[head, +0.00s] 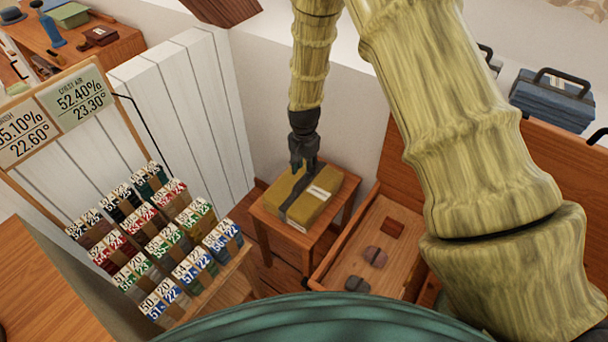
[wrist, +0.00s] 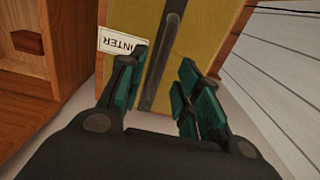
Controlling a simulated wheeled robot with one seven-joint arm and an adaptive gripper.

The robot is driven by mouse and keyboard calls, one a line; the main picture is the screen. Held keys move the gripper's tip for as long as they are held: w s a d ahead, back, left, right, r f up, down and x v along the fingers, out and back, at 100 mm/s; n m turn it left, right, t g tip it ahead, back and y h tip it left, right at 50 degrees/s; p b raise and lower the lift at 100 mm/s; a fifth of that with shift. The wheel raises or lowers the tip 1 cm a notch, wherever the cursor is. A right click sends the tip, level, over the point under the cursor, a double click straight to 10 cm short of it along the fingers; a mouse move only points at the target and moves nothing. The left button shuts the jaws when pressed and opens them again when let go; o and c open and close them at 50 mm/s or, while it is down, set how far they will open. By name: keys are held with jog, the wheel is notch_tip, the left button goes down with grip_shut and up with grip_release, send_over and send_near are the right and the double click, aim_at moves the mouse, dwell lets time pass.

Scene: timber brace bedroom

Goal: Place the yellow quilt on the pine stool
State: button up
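The yellow quilt (head: 318,208) is a folded block with a dark strap and white labels. It lies on top of the pine stool (head: 343,203), beside the open drawer. In the wrist view the quilt (wrist: 203,28) fills the upper middle, with a label reading "NTER" partly covered by a finger. My gripper (head: 303,166) points down over the quilt, near the strap. Its fingers in the wrist view (wrist: 163,65) are apart, with the strap showing between them and nothing visibly gripped. Whether the fingertips touch the quilt I cannot tell.
An open wooden drawer (head: 337,259) with small items is right of the stool. A rack of numbered cards (head: 150,245) stands to the left, before white panelling (head: 190,95). A blue case (head: 553,100) sits at the upper right. Little floor is free around the stool.

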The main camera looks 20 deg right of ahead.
notch_tip(320, 180, up, 7)
jog(key=shift+r, duration=0.15)
dwell(0.5)
